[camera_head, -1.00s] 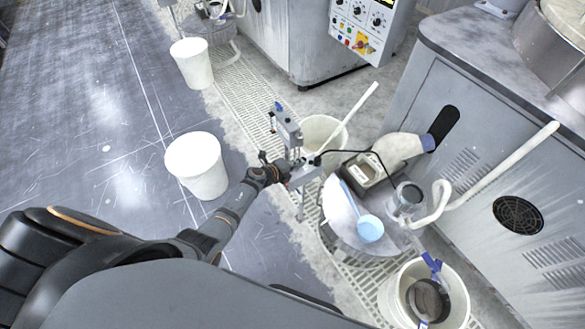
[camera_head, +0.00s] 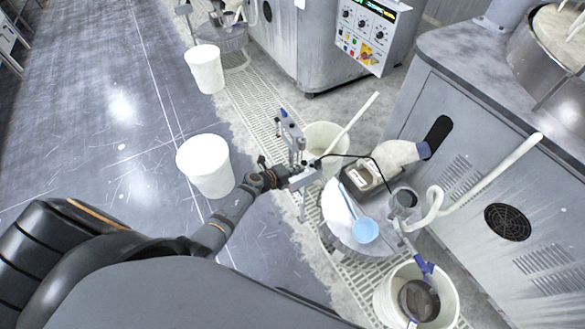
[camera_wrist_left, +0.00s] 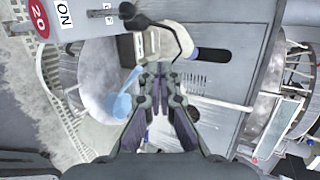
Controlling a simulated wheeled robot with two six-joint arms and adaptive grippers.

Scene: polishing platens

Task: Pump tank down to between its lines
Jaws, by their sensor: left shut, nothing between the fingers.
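A light-blue ladle (camera_head: 365,231) lies on the lid. My left gripper (camera_head: 312,174) is shut and empty, left of the pump unit and close to a thin metal stand (camera_head: 290,132). It also shows in the left wrist view (camera_wrist_left: 160,88). My right gripper is not in view.
A white bucket (camera_head: 452,308) with dark contents stands in front, with a blue-handled valve (camera_head: 424,267) above it. A pale pipe (camera_head: 490,178) crosses the machine front. Another bucket (camera_head: 318,132) stands behind my gripper. A white bin (camera_head: 205,167) stands on open floor at left.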

